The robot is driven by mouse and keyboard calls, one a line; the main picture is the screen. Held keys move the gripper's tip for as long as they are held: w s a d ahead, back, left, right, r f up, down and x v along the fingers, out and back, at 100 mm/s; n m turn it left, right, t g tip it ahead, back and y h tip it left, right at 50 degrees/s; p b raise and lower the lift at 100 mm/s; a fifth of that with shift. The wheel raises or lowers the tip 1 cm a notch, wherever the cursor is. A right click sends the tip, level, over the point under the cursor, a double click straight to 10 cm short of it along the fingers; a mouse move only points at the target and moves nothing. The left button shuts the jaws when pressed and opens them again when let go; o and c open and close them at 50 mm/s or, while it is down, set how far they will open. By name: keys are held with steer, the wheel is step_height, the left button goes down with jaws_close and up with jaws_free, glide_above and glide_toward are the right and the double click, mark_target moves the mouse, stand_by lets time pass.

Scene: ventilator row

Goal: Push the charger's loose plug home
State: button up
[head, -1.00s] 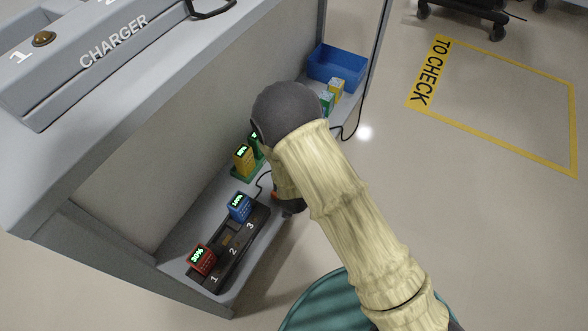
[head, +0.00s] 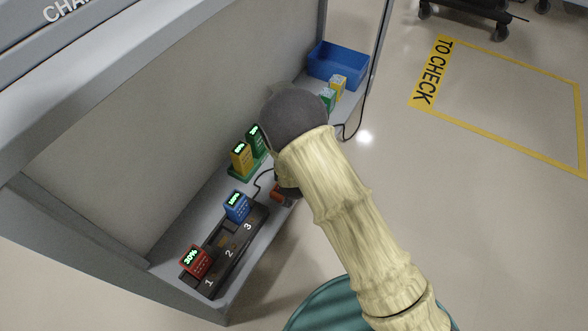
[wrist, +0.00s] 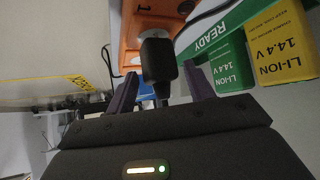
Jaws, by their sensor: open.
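The black plug (wrist: 158,62) stands between my open fingers in the wrist view, in front of an orange socket block (wrist: 133,20). I cannot tell how deep it sits in the block. My gripper (wrist: 160,90) is open, one finger on each side of the plug. In the head view my arm hides the plug and most of the gripper; a piece of the orange block (head: 278,193) shows beside it. The charger (head: 226,262) is a black strip with bays 1, 2 and 3, and a dark cord (head: 258,182) runs near its far end.
A red battery (head: 195,260) and a blue battery (head: 236,206) sit in the charger. Yellow (head: 241,158) and green (head: 256,139) batteries stand on the green READY tray (wrist: 212,38). A blue bin (head: 337,65) is at the shelf's far end. Open floor lies to the right.

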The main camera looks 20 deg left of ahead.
steer(key=shift+p, duration=0.3)
steer(key=shift+c, duration=0.2)
stand_by(0.3)
steer(key=c, duration=1.1)
